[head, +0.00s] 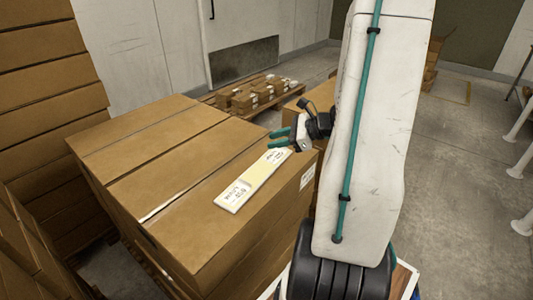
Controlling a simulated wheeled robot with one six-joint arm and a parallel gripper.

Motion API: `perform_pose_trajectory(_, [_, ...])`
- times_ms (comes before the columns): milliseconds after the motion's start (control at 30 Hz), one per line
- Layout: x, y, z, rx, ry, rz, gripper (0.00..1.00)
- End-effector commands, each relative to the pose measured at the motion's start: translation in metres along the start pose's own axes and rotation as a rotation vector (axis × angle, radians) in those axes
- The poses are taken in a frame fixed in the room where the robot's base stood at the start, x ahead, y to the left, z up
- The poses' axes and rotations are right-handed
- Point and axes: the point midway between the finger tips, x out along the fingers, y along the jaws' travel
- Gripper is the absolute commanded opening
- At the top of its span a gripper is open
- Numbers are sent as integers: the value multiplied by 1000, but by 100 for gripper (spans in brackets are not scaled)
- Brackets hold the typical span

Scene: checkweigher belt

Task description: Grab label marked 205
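A pale strip of labels (253,180) lies flat on top of a brown carton stack, near its right edge. Its near end is a white label (235,194) with dark print. Its middle is plain cream. Its far end is another white printed label (277,156). The print is too small to read, so I cannot tell which is marked 205. My gripper (279,139) is just above or beside the far label; its two teal fingers are apart, point left, and show nothing between them. I cannot tell whether they touch the label.
The carton stack (130,150) fills the centre left. Tall cartons (45,70) stand at the far left. A low pallet of small boxes (250,95) is behind. Open grey floor (460,200) lies to the right. My arm hides part of the scene.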

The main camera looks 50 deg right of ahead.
Motion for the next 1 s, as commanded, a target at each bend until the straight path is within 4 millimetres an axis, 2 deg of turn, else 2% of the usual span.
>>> perform_pose_trajectory(33, [-12, -14, -27, 98, -8, -81, 29])
perform_pose_trajectory(100, [-26, -28, -54, 198, -19, -170, 29])
perform_pose_trajectory(200, [-40, -40, -80, 291, -30, -255, 29])
perform_pose_trajectory(300, [-44, -45, -92, 336, -36, -296, 29])
perform_pose_trajectory(567, [-19, -54, -94, 344, -38, -303, 29])
perform_pose_trajectory(800, [15, -63, -92, 341, -37, -300, 29])
perform_pose_trajectory(1000, [28, -68, -93, 342, -37, -303, 29])
